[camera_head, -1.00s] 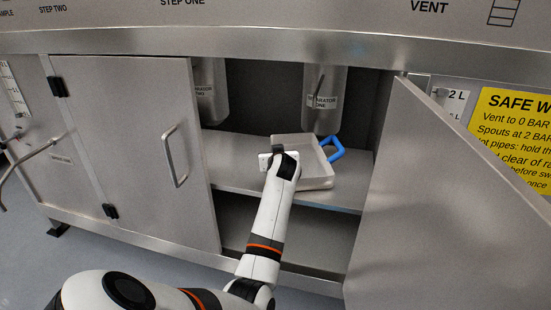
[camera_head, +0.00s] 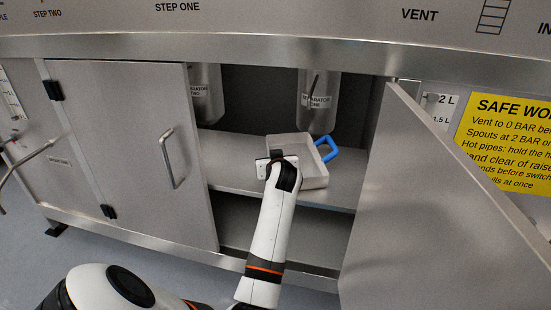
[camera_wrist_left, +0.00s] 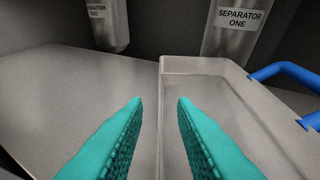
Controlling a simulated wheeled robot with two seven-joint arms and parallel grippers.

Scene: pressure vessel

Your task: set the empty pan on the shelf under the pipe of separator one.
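The pan (camera_head: 312,170) is a grey, shallow, rectangular tray with a blue handle (camera_head: 328,150) on its right side. It rests on the cabinet shelf (camera_head: 228,160), below and somewhat in front of the separator one pipe (camera_head: 318,105). The visible inside of the pan (camera_wrist_left: 205,95) looks empty. My left gripper (camera_head: 272,158) is at the pan's near left side. In the left wrist view its teal fingers (camera_wrist_left: 160,100) are apart, with the pan's left wall running between them and gaps on both sides. Contact cannot be told. My right gripper is not in view.
The separator two pipe (camera_head: 203,95) hangs to the left, with bare shelf below it. A closed-looking door panel (camera_head: 130,150) with a bar handle stands left of the opening. An open door (camera_head: 430,210) swings out on the right, close to my arm's working space.

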